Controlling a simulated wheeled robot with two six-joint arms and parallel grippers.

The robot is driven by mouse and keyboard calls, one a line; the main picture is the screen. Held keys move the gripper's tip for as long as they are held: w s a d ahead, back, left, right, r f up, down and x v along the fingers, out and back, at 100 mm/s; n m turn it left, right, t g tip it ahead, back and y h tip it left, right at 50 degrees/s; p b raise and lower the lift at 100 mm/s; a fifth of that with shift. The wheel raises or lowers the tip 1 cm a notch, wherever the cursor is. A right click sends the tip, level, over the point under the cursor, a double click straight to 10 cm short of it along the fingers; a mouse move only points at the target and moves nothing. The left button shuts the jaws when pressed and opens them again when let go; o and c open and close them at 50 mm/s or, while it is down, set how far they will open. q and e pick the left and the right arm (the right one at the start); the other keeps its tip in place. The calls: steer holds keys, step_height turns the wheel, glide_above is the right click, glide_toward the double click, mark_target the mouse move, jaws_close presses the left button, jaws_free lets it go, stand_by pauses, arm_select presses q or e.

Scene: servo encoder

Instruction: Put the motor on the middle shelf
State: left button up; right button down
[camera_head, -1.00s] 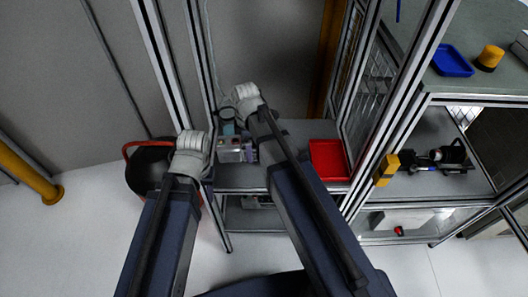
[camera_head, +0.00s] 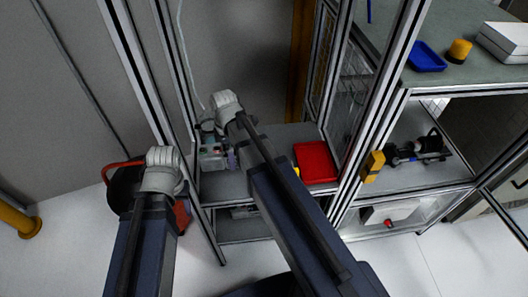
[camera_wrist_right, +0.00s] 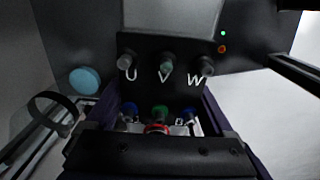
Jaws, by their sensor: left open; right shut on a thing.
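A black motor-like assembly (camera_head: 418,148) lies on the middle level of the right-hand unit. I cannot tell whether it is the task's motor. My left gripper (camera_head: 158,168) is low at the left, away from the shelves; it is open, its fingertips mostly hidden behind the wrist. My right gripper reaches into the framed cabinet in the middle; its jaws are hidden in the head view. In the right wrist view my right gripper (camera_wrist_right: 158,150) is shut on a dark thing with blue and green caps. A panel marked U, V, W (camera_wrist_right: 165,66) stands just beyond it.
The cabinet shelf (camera_head: 265,137) carries a red tray (camera_head: 316,162) and a box with small coloured parts (camera_head: 212,158). A metal post (camera_head: 135,80) stands near my left arm.

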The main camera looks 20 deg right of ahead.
mark_target(236, 162)
steer(key=shift+s+d+r+p, duration=0.1)
steer(key=shift+d+r+p, duration=0.4)
steer(key=shift+r, duration=0.45)
arm_select(q)
step_height(236, 162, down, 5)
steer(key=b, duration=0.6)
steer(key=shift+r+b, duration=0.2)
steer(key=shift+b, duration=0.1)
arm_select(e)
step_height(236, 162, down, 6)
steer(key=shift+f, duration=0.25)
arm_select(q)
step_height(236, 162, down, 4)
steer(key=b, duration=0.3)
steer(key=shift+r+b, duration=0.15)
steer(key=shift+b, duration=0.25)
arm_select(e)
step_height(236, 162, down, 4)
steer(key=shift+r, duration=0.1)
arm_select(q)
steer(key=shift+f, duration=0.2)
steer(key=shift+r, duration=0.1)
arm_select(e)
jaws_free()
